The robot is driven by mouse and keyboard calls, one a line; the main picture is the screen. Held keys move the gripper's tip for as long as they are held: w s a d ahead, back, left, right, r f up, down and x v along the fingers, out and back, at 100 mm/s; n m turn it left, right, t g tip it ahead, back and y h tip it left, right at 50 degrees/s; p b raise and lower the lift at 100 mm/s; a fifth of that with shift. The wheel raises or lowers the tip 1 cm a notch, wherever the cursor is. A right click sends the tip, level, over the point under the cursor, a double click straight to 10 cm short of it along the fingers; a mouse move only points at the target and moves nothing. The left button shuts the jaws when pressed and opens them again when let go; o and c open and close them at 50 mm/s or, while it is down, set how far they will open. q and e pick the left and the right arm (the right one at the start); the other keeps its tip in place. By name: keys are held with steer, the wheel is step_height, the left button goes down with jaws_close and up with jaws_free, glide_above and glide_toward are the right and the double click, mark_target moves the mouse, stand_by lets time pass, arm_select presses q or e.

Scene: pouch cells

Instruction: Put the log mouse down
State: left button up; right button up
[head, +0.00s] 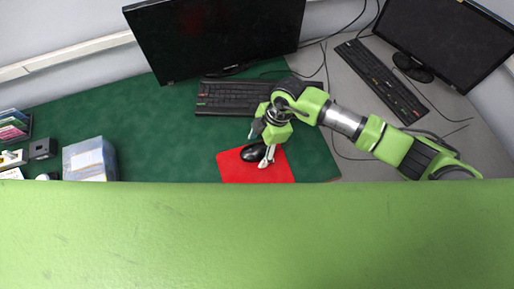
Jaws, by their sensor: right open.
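A black mouse (252,153) lies on the red mouse pad (254,174) on the green desk mat. My right gripper (259,152) is at the mouse, with its fingers pointing down to the pad. One white fingertip stands at the right side of the mouse. The other finger is to the upper left, partly hidden by the gripper body. The gripper is open; I cannot tell whether a finger touches the mouse. My left gripper is not in view.
A black keyboard (232,97) lies behind the pad, below a monitor (218,35). A second keyboard (381,80) and monitor (446,38) stand at the right. The mat left of the pad is clear.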

steer(key=shift+a+f, duration=0.1)
steer(key=shift+f, duration=0.25)
steer(key=c, duration=1.3)
steer(key=shift+r, duration=0.15)
steer(key=shift+r+b, duration=0.5)
steer(key=shift+r, duration=0.05)
steer(key=s+a+r+b, duration=0.1)
steer(key=s+r, duration=0.3)
steer(key=s+a+r+b, duration=0.2)
steer(key=s+r, duration=0.2)
steer(key=s, duration=0.1)
steer(key=s+a+r+b, duration=0.1)
steer(key=s+r, duration=0.2)
steer(key=s, duration=0.1)
steer(key=shift+s+a+r, duration=0.15)
steer(key=shift+s+r, duration=0.05)
steer(key=shift+r, duration=0.2)
